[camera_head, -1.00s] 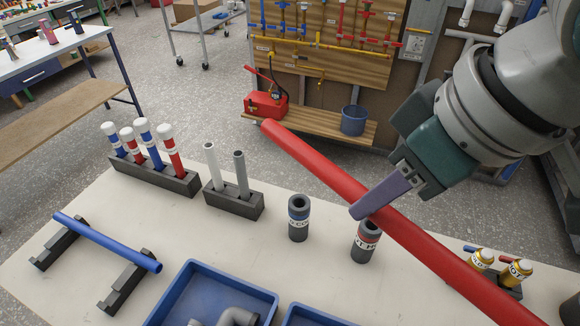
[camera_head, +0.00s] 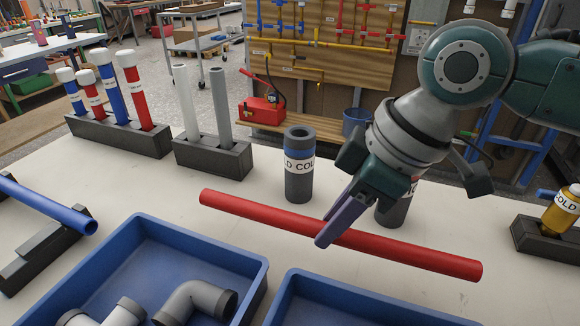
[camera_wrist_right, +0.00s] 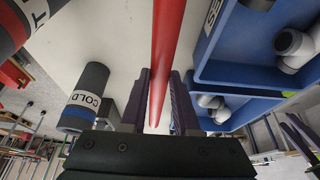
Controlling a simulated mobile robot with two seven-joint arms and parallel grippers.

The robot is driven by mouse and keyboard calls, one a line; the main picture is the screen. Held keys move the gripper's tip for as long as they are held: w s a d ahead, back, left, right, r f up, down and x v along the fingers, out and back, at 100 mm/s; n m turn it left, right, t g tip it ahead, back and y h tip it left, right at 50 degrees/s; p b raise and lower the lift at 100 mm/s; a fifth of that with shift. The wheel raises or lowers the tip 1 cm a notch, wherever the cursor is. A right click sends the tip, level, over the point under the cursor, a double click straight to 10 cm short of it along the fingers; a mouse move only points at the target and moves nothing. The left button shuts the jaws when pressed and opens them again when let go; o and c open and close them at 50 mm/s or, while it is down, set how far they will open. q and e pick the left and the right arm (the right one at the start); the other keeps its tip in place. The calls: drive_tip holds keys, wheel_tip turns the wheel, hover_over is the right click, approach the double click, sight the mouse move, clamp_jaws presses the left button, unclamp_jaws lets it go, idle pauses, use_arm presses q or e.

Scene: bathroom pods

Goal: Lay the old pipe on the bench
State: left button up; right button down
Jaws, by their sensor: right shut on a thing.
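The old pipe is a long red pipe (camera_head: 262,215), level over or on the pale bench top (camera_head: 125,190), in front of the two dark cylinders. I cannot tell whether it touches the bench. My right gripper (camera_head: 328,232) reaches down to the pipe's middle and is shut on it. In the right wrist view the red pipe (camera_wrist_right: 168,40) runs between the two purple fingers of the gripper (camera_wrist_right: 160,95).
A COLD cylinder (camera_head: 299,178) stands behind the pipe; a second cylinder (camera_head: 391,212) is partly hidden by my gripper. Blue trays (camera_head: 255,285) with grey elbows lie in front. A blue pipe (camera_head: 45,204) rests on dark stands at left. Racks hold upright tubes behind.

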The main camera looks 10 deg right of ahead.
sight(329, 267)
drive_tip(key=shift+r, duration=0.1)
drive_tip(key=shift+p, duration=0.4)
drive_tip(key=shift+f+b, duration=1.9)
drive_tip(key=shift+f, duration=0.95)
drive_tip(key=shift+d, duration=0.1)
drive_tip(key=c, duration=0.6)
unclamp_jaws()
drive_tip(key=shift+r, duration=0.1)
